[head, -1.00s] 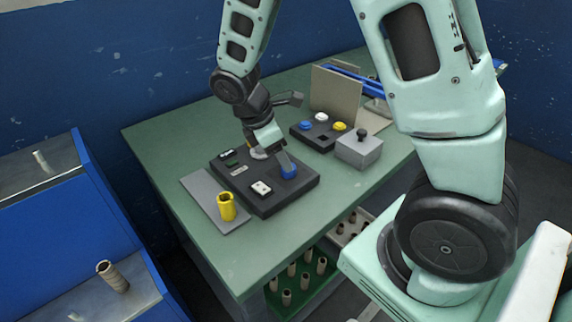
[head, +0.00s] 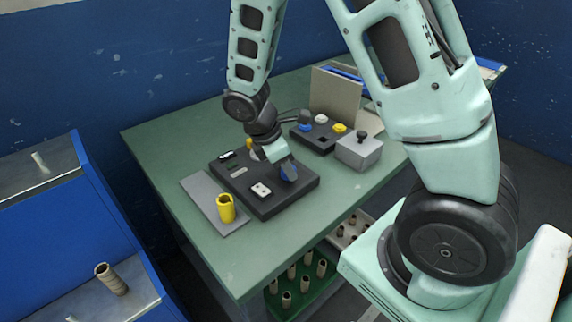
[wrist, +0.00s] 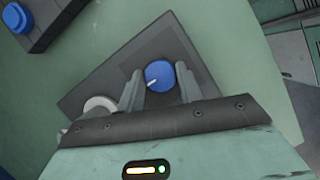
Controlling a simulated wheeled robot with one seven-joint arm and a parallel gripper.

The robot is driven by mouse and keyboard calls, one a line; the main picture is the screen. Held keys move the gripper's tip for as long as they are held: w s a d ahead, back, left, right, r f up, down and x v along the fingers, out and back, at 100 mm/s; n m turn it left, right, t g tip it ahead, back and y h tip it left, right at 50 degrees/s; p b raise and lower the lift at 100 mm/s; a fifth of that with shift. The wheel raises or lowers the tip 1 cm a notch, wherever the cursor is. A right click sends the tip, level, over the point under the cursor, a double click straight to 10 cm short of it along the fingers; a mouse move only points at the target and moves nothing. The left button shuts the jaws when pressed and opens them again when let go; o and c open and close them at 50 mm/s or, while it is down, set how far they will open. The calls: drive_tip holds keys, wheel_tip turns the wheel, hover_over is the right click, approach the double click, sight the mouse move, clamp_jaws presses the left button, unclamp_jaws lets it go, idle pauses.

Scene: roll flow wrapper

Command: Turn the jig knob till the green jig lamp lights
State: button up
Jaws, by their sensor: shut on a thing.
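The jig is a dark flat box (head: 268,207) on the green table. Its blue knob (head: 287,172) is at the right side, partly hidden by my gripper (head: 287,166). In the wrist view the round blue knob (wrist: 159,75) has a white pointer line aimed to the lower left. The fingers of my gripper (wrist: 160,88) stand on either side of the knob, shut on it.
A yellow cup (head: 226,208) stands on a grey plate left of the jig. Behind are a button box (head: 322,137) with blue, white and yellow buttons, a grey box (head: 359,152) with a black knob, and an upright panel (head: 335,95). The table's front strip is clear.

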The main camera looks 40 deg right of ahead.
drive_tip(key=shift+w+r+m+g+p, duration=0.15)
drive_tip(key=shift+m+g+p, duration=0.15)
drive_tip(key=shift+m+p, duration=0.7)
drive_tip(key=m+g+y+p, duration=0.1)
drive_tip(key=m+p, duration=0.1)
drive_tip(key=m, duration=0.1)
drive_tip(key=shift+d+p, duration=0.1)
drive_tip(key=shift+p, duration=0.3)
drive_tip(key=m+y+p, duration=0.1)
drive_tip(key=m, duration=0.2)
drive_tip(key=m+g+y+p, duration=0.1)
drive_tip(key=m+p, duration=0.1)
drive_tip(key=m, duration=0.1)
drive_tip(key=shift+w+d+m, duration=0.1)
drive_tip(key=shift+d+m, duration=0.05)
drive_tip(key=shift+m, duration=0.15)
drive_tip(key=o, duration=1)
drive_tip(key=shift+y, duration=0.3)
drive_tip(key=v, duration=0.8)
drive_tip(key=b+v, duration=0.1)
drive_tip(key=v, duration=0.8)
drive_tip(key=shift+w, duration=0.25)
